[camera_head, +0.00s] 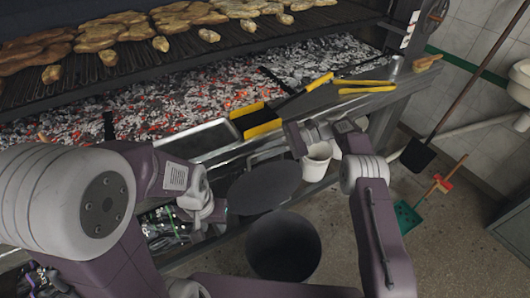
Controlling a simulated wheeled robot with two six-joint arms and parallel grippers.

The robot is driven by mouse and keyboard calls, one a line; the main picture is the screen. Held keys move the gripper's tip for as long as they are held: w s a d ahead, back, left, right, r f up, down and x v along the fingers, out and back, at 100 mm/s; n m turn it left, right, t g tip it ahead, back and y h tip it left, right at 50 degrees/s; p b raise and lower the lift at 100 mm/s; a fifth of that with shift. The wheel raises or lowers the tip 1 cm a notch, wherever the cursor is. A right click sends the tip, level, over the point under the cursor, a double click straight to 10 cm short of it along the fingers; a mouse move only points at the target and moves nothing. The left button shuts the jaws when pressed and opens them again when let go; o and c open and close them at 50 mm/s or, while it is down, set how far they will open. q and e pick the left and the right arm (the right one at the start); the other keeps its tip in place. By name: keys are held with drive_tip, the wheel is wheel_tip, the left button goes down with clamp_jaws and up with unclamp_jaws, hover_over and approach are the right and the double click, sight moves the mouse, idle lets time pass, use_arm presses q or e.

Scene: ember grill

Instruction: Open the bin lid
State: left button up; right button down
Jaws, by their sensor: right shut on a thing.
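The dark bin (284,247) stands on the floor at the lower middle, its round mouth showing uncovered. A dark round disc, its lid (263,188), shows just behind and above the mouth, tilted; how it joins the bin is not clear. My left gripper (207,208) is close by the lid's left edge; its fingers are partly hidden, and I cannot tell whether it touches the lid.
The grill's glowing coals (200,95) and loaded grate (130,35) fill the back. Yellow-edged tools (258,121) and yellow tongs (366,86) lie on its front ledge. A shovel (418,154) and green dustpan (407,216) are at right. The floor right of the bin is clear.

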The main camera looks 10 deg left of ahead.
drive_tip(key=c, duration=1.5)
unclamp_jaws()
drive_tip(key=r, duration=0.4)
drive_tip(key=shift+d+r, duration=0.3)
drive_tip(key=shift+d, duration=0.05)
drive_tip(key=s+d+r, duration=0.1)
drive_tip(key=d+r, duration=0.1)
drive_tip(key=d, duration=0.1)
drive_tip(key=s+d+r, duration=0.2)
drive_tip(key=d, duration=0.1)
drive_tip(key=s+d+r, duration=0.1)
drive_tip(key=d+r, duration=0.1)
drive_tip(key=d, duration=0.2)
drive_tip(key=shift+s+r+p, duration=0.2)
drive_tip(key=shift+s+p, duration=0.15)
drive_tip(key=shift+s, duration=0.05)
